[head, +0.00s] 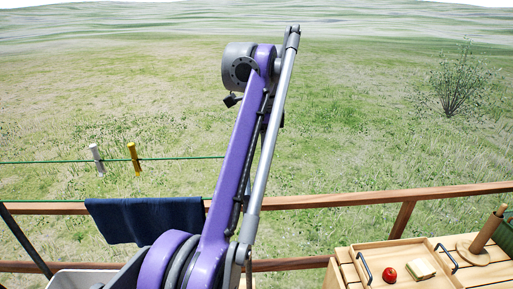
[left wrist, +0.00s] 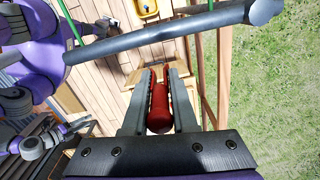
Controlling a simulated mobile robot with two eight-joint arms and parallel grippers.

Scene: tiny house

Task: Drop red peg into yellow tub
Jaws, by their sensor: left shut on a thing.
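The red peg (left wrist: 159,105) is between the fingers of my left gripper (left wrist: 160,80) in the left wrist view. The gripper is shut on it, high above the wooden deck. A small yellow tub (left wrist: 147,14) shows at the top edge of the left wrist view, well apart from the peg. In the head view my purple arm fills the middle, and neither the peg nor the tub can be seen.
In the head view, a white peg (head: 97,158) and a yellow peg (head: 134,158) hang on a green line. A wooden tray (head: 408,247) at lower right holds a red ball-like item (head: 390,274) and a sandwich-like item (head: 420,269).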

